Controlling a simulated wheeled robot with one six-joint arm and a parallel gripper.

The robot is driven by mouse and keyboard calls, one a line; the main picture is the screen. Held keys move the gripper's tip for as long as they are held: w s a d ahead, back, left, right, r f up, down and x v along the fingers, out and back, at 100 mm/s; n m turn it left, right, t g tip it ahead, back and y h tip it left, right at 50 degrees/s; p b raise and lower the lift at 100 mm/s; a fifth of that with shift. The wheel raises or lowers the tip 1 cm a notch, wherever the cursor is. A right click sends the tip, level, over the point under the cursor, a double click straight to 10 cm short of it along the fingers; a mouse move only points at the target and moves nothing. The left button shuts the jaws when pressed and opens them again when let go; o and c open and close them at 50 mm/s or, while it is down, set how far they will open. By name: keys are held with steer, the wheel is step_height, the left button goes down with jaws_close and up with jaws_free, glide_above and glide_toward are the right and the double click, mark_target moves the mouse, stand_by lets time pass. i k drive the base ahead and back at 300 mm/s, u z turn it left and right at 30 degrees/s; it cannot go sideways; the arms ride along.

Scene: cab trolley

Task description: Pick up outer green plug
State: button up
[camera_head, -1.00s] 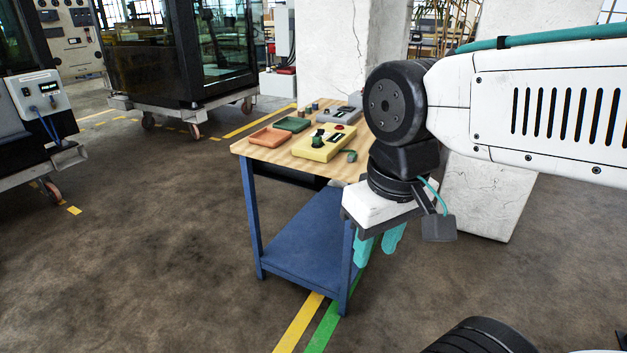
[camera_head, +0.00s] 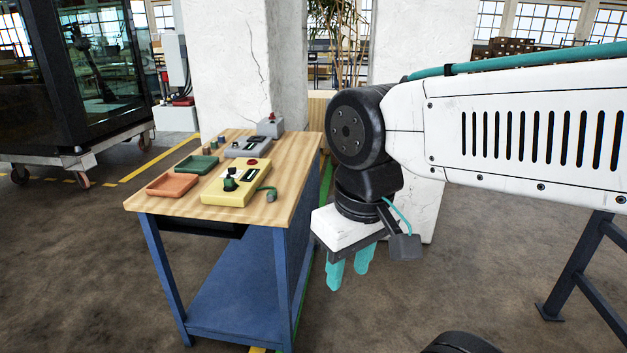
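A yellow control box (camera_head: 238,192) lies on the wooden top of a blue trolley (camera_head: 300,160). A dark green plug (camera_head: 229,184) stands on the box's top face. A second grey-green plug (camera_head: 271,197) lies on the wood at the right of the box, at the end of a short green cable (camera_head: 264,188). I cannot tell from the picture which is the outer one. My gripper (camera_head: 348,277) points down, right of the trolley and clear of it. Its two teal fingers are apart with nothing visible between them.
An orange tray (camera_head: 173,185) and a green tray (camera_head: 196,164) lie left of the box. Grey boxes (camera_head: 247,147) and several small cylinders (camera_head: 221,140) stand behind. A white pillar (camera_head: 245,65) rises behind the trolley. A dark metal frame (camera_head: 581,270) stands at right.

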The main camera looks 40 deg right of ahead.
mark_target(272, 195)
steer(key=z, duration=0.55)
steer(key=i, duration=1.3)
steer(key=z, duration=0.25)
